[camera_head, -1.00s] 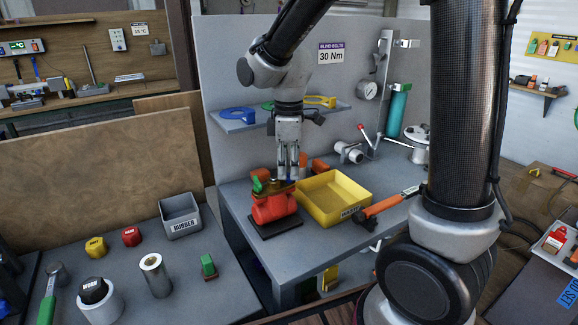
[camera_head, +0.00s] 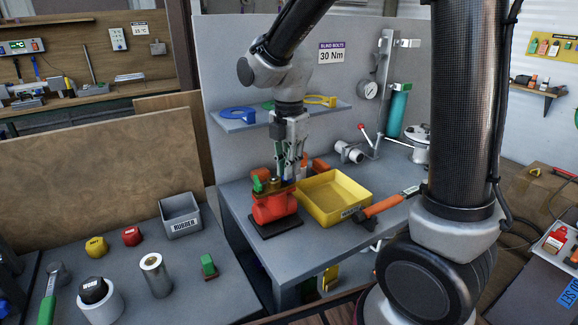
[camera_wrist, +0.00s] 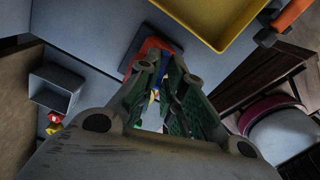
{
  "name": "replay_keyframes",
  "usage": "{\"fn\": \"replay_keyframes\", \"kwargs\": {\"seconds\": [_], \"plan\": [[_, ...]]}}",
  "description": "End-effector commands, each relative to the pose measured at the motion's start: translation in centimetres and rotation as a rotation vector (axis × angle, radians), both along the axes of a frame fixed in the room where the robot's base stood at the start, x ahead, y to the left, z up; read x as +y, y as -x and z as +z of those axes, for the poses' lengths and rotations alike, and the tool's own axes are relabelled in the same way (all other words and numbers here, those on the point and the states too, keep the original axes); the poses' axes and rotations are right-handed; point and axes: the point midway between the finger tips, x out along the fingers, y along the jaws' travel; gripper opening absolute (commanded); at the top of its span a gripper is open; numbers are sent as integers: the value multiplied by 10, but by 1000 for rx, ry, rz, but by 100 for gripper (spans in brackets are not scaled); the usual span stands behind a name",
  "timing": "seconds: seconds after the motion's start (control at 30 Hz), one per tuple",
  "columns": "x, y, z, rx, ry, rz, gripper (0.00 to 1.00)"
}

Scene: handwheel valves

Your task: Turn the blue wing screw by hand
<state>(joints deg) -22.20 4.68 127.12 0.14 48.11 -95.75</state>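A red valve body (camera_head: 273,207) sits on a dark base plate near the bench's front left, with a green part on its top left. The blue wing screw is mostly hidden behind my fingers. Only a small blue patch (camera_wrist: 154,95) shows between them in the wrist view. My gripper (camera_head: 290,171) points down over the right part of the valve's top, its fingers apart. In the wrist view its two green-padded fingers (camera_wrist: 164,68) have a gap between them, with the red valve beyond. Whether either finger touches the screw cannot be told.
A yellow bin (camera_head: 333,198) stands just right of the valve. An orange-handled tool (camera_head: 385,204) lies to its right. A shelf (camera_head: 240,124) is behind my gripper. A grey bin (camera_head: 180,216) and several loose parts are on the left table.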

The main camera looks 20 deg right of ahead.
Motion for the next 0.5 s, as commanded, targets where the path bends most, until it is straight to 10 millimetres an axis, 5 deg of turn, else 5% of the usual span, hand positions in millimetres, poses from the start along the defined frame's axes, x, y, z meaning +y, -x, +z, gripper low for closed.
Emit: {"fn": "replay_keyframes", "kwargs": {"seconds": [0.1,0.5], "plan": [[0,1,-1,3,1,-6,31],[0,0,5,-1,0,-7,31]]}}
